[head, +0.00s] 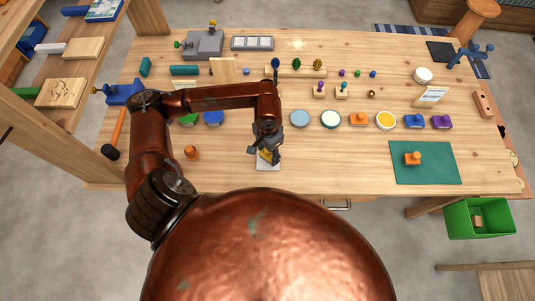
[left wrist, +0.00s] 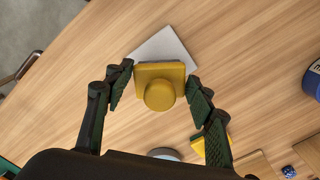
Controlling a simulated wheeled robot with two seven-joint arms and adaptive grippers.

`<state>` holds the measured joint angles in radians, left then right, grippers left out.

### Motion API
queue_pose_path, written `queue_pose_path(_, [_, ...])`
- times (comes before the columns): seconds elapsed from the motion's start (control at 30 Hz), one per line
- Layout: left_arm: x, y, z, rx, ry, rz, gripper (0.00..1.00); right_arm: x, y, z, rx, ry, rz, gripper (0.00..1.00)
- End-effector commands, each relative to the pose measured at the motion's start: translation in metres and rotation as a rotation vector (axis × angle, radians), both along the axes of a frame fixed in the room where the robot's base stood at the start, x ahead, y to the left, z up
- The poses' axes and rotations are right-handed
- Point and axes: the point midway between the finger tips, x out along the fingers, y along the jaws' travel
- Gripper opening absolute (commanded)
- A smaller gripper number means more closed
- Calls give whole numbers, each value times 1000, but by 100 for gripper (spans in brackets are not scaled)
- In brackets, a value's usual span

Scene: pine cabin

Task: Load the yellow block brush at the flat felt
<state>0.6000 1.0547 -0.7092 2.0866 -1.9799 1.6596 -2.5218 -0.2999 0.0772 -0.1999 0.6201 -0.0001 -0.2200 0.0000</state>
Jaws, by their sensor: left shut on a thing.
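The yellow block brush (left wrist: 160,88), a square block with a round knob, is between the fingers of my left gripper (left wrist: 158,90), which is shut on it. In the head view my left gripper (head: 266,150) points down at the front middle of the bench and partly hides the brush (head: 266,155). A pale flat square (head: 268,166) lies below the brush; it also shows in the left wrist view (left wrist: 168,46), partly covered by the block. I cannot tell whether brush and square touch. Which thing is the flat felt is unclear. My right gripper is not in view.
Behind the gripper stand round dishes, including a pale blue one (head: 300,118) and a yellow one (head: 386,120). A small orange object (head: 191,152) stands left of the gripper.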

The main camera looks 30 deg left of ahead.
Motion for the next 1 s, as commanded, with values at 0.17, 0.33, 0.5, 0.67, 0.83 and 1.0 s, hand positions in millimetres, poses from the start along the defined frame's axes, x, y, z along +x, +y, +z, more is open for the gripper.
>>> queue_pose_path(0.17, [0, 0, 16, 1, -1, 0, 31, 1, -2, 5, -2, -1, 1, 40])
queue_pose_path(0.33, [1, 0, 29, 1, -3, 0, 31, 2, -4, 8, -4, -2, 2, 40])
queue_pose_path(0.5, [0, 0, 37, 1, -1, 0, 31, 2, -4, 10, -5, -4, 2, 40])
queue_pose_path(0.67, [0, 0, 38, 1, 0, 0, 31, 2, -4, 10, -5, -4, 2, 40])
queue_pose_path(0.83, [0, 0, 37, 1, -1, 0, 31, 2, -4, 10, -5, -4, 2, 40])
queue_pose_path(1.0, [0, 0, 37, 1, -1, 0, 30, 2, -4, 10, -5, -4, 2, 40])
